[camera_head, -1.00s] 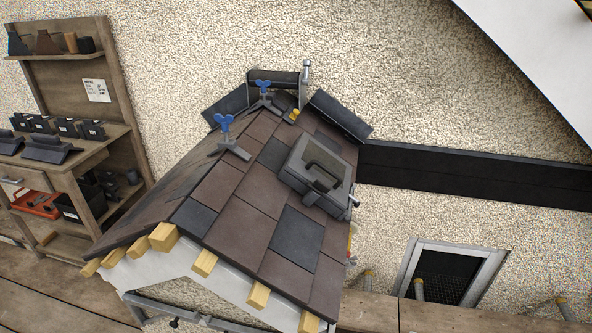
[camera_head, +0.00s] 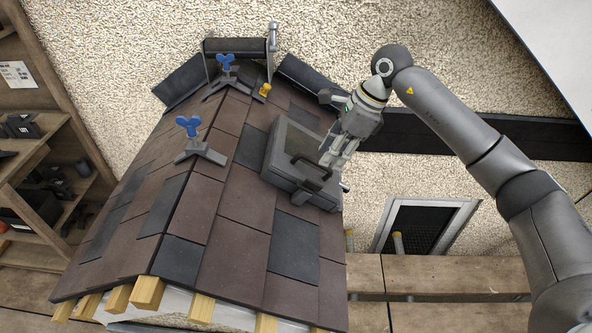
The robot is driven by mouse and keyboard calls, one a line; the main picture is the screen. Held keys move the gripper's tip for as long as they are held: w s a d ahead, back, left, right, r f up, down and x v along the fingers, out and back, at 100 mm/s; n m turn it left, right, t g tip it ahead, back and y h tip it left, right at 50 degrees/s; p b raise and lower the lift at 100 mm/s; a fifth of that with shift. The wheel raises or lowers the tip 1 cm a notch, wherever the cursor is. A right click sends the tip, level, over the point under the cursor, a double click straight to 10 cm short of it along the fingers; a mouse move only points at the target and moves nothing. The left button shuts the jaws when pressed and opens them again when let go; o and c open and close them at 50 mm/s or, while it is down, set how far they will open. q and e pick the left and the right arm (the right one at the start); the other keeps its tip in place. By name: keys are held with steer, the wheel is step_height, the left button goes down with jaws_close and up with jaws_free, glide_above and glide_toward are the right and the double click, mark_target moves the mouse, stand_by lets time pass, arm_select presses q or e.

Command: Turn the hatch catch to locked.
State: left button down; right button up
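The grey roof hatch (camera_head: 290,146) sits closed on the right slope of the small tiled roof, with a dark handle on its lid. A small metal catch (camera_head: 345,187) shows at its lower right edge. My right gripper (camera_head: 328,163) is at the hatch's right side, pointing down, its fingers close above the catch. The fingers overlap the hatch edge, and I cannot tell whether they touch it or how far apart they are. My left gripper is not in view.
Two blue-knobbed clamps (camera_head: 187,126) stand along the ridge. A yellow piece (camera_head: 265,90) lies near the top. A wooden shelf (camera_head: 30,235) is at left. A framed opening (camera_head: 378,245) and plank decking (camera_head: 440,275) are at lower right.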

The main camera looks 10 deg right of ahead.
mark_target(315, 182)
steer(key=p+x, duration=0.2)
steer(key=x, duration=0.8)
steer(key=shift+s+f+p, duration=0.15)
steer(key=shift+p, duration=0.25)
steer(key=shift+a, duration=0.1)
jaws_close()
